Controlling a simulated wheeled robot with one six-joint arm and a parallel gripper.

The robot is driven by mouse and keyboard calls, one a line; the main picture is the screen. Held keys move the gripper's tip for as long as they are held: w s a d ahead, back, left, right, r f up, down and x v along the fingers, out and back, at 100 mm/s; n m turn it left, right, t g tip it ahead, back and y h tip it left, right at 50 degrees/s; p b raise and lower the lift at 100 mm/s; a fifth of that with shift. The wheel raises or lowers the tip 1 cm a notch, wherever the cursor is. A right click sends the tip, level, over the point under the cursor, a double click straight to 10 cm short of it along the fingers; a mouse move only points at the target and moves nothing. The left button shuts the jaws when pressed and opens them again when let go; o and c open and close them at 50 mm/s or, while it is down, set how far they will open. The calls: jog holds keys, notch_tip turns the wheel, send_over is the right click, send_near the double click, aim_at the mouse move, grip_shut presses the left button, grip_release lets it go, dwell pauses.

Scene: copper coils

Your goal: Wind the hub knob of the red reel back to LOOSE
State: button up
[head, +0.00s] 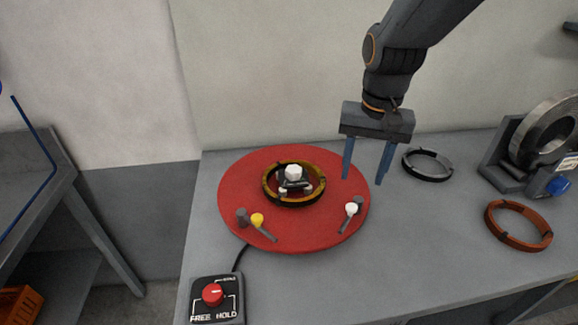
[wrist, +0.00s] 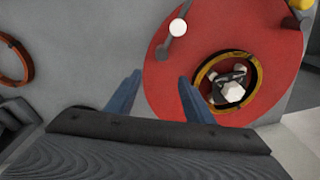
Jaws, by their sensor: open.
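The red reel (head: 245,222) is a round disc lying flat on the bench. Its white hub knob (head: 293,172) stands at its middle, inside a brass-coloured ring (head: 267,187). The knob also shows in the wrist view (wrist: 233,92), to the right of my fingers. My gripper (head: 366,180) is open and empty above the right edge of the reel, apart from the knob. In the wrist view my gripper's two blue fingers (wrist: 155,90) are spread with nothing between them. Any LOOSE marking at the hub is too small to read.
A white-topped lever (head: 351,210) and a yellow-topped lever (head: 258,220) stand on the reel. A switch box (head: 213,300) marked FREE and HOLD sits at front left. A grey ring (head: 428,164), a copper coil (head: 519,225) and a steel coil on a stand (head: 545,130) lie right.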

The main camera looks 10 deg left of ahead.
notch_tip(320, 180, up, 5)
jog(key=m+b, duration=0.2)
jog(key=b, duration=0.1)
send_over(294, 169)
jog(key=shift+w+f+g, duration=0.1)
jog(key=shift+f+g, duration=0.1)
jog(key=shift+g, duration=0.2)
jog(key=shift+f+p, duration=0.85)
jog(key=shift+f, duration=2.85)
jog(key=c, duration=1)
